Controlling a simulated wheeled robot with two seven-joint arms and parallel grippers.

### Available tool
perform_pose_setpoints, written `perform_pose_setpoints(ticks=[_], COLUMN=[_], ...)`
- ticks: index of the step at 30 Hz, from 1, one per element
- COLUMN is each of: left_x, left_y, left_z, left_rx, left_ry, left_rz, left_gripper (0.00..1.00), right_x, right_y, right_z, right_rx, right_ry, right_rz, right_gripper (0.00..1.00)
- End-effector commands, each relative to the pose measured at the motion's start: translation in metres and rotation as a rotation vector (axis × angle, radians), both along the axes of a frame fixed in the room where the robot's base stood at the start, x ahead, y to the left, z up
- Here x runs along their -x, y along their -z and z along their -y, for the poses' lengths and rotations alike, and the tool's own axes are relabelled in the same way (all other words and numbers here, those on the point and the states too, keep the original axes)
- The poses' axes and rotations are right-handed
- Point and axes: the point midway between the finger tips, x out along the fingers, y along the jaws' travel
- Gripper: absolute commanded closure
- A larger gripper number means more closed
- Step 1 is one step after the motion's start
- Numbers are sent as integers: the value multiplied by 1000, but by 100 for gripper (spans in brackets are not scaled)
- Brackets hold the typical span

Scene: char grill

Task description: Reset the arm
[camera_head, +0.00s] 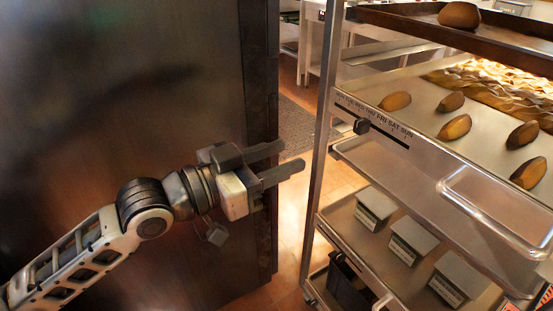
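My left arm comes in from the lower left. My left gripper (284,161) is open, with its two dark fingers apart and nothing between them. It points right, in front of the edge of a large dark panel and to the left of a metal rack. My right gripper is not in view.
The dark panel (120,80) fills the left side. The rack (318,150) on the right bears trays with several brown potato-like items (455,127) and, lower down, several small boxes (376,205). A tiled floor gap (293,225) lies between panel and rack.

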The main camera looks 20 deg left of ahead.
Motion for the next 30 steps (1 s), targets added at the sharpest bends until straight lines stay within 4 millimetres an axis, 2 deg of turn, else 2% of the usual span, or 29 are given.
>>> perform_pose_setpoints(ticks=[13,16,17,19,22,24,27,30], left_x=[1,0,0,1,16,35,66,93], left_y=[0,9,17,45,102,143,189,219], left_z=[0,-1,-2,-4,-5,-3,4,12], left_rx=[0,4,6,7,-13,-39,-84,-121], left_ry=[0,-17,-32,-82,-175,-232,-292,-326], left_rz=[-1,-24,-41,-104,-232,-325,-441,-525], left_gripper=[60,60,60,60,60,60,60,60], right_x=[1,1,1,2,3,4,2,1], right_y=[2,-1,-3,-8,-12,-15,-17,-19], right_z=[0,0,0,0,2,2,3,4], right_rx=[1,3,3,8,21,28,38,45], right_ry=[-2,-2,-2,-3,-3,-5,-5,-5], right_rz=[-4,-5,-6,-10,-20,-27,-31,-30], right_gripper=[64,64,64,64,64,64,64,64])
